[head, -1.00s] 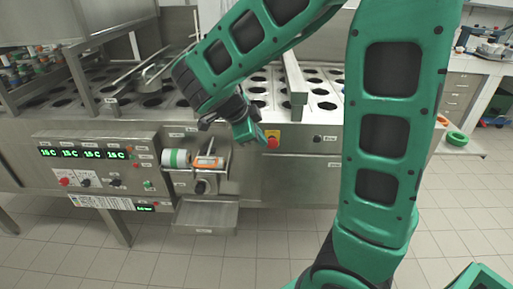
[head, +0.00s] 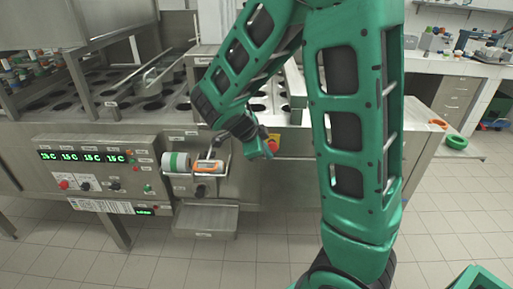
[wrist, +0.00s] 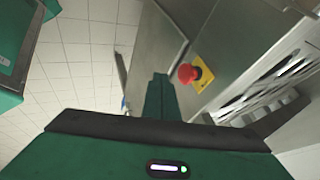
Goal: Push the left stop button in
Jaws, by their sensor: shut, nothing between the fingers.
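A red mushroom-shaped stop button (wrist: 187,74) on a yellow plate (wrist: 203,75) shows in the wrist view, just right of my fingertips. In the head view this red button (head: 273,146) sits on the machine's front panel. My gripper (head: 270,154) is in front of the panel there, close to the button and partly over it. In the wrist view my gripper (wrist: 160,76) has its fingers together and empty, pointing past the button's left side. A gap shows between fingers and button in that view; I cannot tell the distance in depth.
The control panel at left carries green displays (head: 85,156) and another red button (head: 64,184). A roll holder (head: 177,162) and a steel tray (head: 206,220) stick out left of my gripper. The tiled floor (head: 270,250) in front is clear.

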